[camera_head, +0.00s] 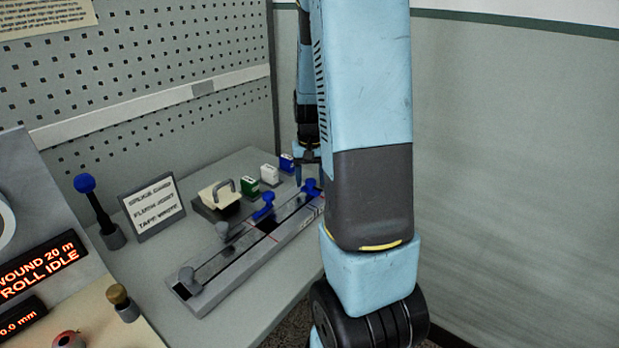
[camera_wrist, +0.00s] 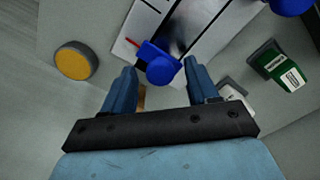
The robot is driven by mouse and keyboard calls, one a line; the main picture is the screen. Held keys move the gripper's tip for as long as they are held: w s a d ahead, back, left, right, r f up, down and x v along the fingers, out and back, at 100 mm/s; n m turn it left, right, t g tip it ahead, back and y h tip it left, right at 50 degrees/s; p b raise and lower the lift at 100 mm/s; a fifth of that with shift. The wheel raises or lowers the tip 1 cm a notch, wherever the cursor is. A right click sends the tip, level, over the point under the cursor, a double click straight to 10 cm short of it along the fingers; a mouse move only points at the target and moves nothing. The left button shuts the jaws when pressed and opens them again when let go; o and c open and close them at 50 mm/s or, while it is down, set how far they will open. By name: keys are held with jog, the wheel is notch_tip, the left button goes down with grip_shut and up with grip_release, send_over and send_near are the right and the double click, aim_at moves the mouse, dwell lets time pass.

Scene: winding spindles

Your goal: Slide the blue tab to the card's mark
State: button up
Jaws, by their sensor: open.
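A blue tab (camera_head: 311,187) sits at the right end of the long grey slotted block (camera_head: 232,272). In the wrist view its round knob (camera_wrist: 162,70) lies between my gripper's two fingers, with small gaps beside it. My gripper (camera_wrist: 160,66) is open. In the head view my gripper (camera_head: 307,165) points down just above this tab. A second blue tab (camera_head: 263,207) stands on the block's far side. A small framed card (camera_head: 152,207) stands behind the block; its lettering is hard to read. A red mark (camera_wrist: 132,42) shows on the block near the tab.
Grey tabs (camera_head: 188,280) sit at the block's left part. Behind it are a tape dispenser (camera_head: 220,196), a green box (camera_head: 248,187), a white-topped box (camera_head: 269,175) and a blue box (camera_head: 287,162). A yellow disc (camera_wrist: 75,62) lies left in the wrist view.

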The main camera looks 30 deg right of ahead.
jog(key=shift+c, duration=0.2)
grip_shut()
dwell(0.4)
